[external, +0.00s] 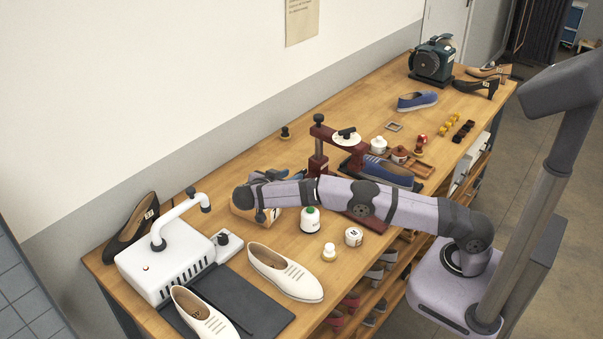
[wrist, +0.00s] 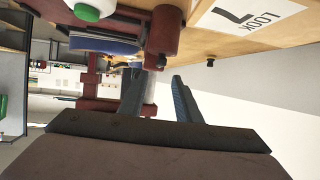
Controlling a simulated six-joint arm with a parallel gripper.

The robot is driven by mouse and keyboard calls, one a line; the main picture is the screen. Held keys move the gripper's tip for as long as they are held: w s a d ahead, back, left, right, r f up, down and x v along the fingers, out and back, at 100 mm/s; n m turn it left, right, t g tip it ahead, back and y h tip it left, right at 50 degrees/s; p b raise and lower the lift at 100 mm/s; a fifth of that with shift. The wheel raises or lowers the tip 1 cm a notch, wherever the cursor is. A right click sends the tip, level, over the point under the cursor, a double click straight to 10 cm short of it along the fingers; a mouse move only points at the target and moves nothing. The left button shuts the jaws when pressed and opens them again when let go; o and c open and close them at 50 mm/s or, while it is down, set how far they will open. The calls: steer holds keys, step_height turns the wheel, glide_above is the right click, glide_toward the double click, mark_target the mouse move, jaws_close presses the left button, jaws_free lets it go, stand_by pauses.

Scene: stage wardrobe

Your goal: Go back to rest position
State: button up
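My arm reaches left across the wooden workbench (external: 245,160), with its wrist over a light wooden block. My gripper (external: 283,174) is small and partly hidden by my own wrist in the external view. It points toward the dark red press (external: 318,150). In the wrist view my gripper (wrist: 158,95) shows two blue-grey fingers apart, with no object held between them. The press (wrist: 165,35) and its grey post show beyond the fingers.
A green-capped white bottle (external: 310,220) and two small jars stand beside my arm. A white machine (external: 165,262) and cream shoes (external: 285,272) lie left. Blue shoes and small pots lie beyond my arm.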

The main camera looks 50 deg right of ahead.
stand_by(0.3)
steer(key=w+r+n+t+y, duration=0.8)
steer(key=w+r+n+t, duration=0.1)
steer(key=w+r+t, duration=0.45)
steer(key=s+a+f+n+g+y, duration=0.1)
steer(key=s+f+n+g+y, duration=0.25)
steer(key=s+f, duration=0.4)
steer(key=s+a+f+n+g+y, duration=0.1)
steer(key=s+f+n+g+y, duration=0.25)
steer(key=s, duration=0.75)
steer(key=s+d+f+g, duration=0.2)
steer(key=s+f+g, duration=0.1)
steer(key=s, duration=0.7)
steer(key=s+d+f+g+h, duration=0.1)
steer(key=s+d+f+g, duration=0.2)
steer(key=s, duration=0.7)
steer(key=s+d+f+g, duration=0.2)
steer(key=s+f+g, duration=0.1)
steer(key=s, duration=0.7)
steer(key=shift+d+f+h+p, duration=0.15)
steer(key=shift+f+h+p, duration=0.2)
steer(key=shift+f, duration=0.1)
